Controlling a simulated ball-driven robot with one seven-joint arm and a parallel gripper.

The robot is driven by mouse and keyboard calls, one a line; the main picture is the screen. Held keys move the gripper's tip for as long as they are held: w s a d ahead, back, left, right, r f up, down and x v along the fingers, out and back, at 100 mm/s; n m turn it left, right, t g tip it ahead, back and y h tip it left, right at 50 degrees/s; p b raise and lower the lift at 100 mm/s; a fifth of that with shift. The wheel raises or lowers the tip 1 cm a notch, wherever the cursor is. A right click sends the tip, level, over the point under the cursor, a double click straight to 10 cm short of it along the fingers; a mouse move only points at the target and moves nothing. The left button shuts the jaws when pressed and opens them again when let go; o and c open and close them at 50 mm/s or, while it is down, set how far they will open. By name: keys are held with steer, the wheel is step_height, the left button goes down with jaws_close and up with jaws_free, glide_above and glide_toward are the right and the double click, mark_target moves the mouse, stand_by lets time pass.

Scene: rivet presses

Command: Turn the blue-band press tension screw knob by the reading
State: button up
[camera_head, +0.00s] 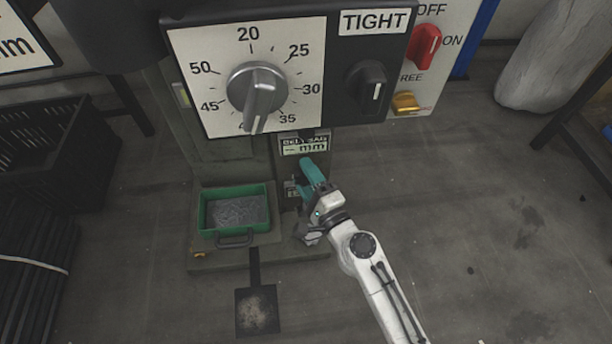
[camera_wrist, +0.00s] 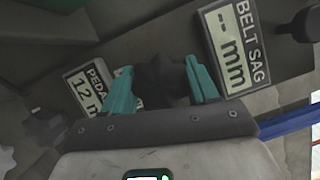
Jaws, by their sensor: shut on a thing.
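My gripper (camera_head: 308,178) reaches the lower front of the press below the big dial. In the wrist view its two teal fingers (camera_wrist: 161,88) are closed on either side of a dark, lobed knob (camera_wrist: 165,75). In the head view the knob is hidden by my gripper. The belt sag display (camera_head: 305,146) is just above my gripper; in the wrist view it (camera_wrist: 233,48) shows dashes and "mm", no number. A pedal display (camera_wrist: 90,88) beside the left finger reads 12, its unit partly hidden. I cannot make out a blue band on this press.
A large dial (camera_head: 257,92) and a black selector (camera_head: 367,88) under a "TIGHT" label sit above. A red switch (camera_head: 425,47) and a yellow lever (camera_head: 405,103) are to the right. A green tray (camera_head: 236,190) and a pedal (camera_head: 257,310) are left of my arm. Floor at right is mostly clear.

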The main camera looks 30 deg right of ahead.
steer(key=o, duration=1)
steer(key=shift+s, duration=0.1)
steer(key=s+f, duration=0.1)
steer(key=s, duration=0.9)
steer(key=shift+s+d, duration=0.3)
steer(key=shift+d, duration=0.05)
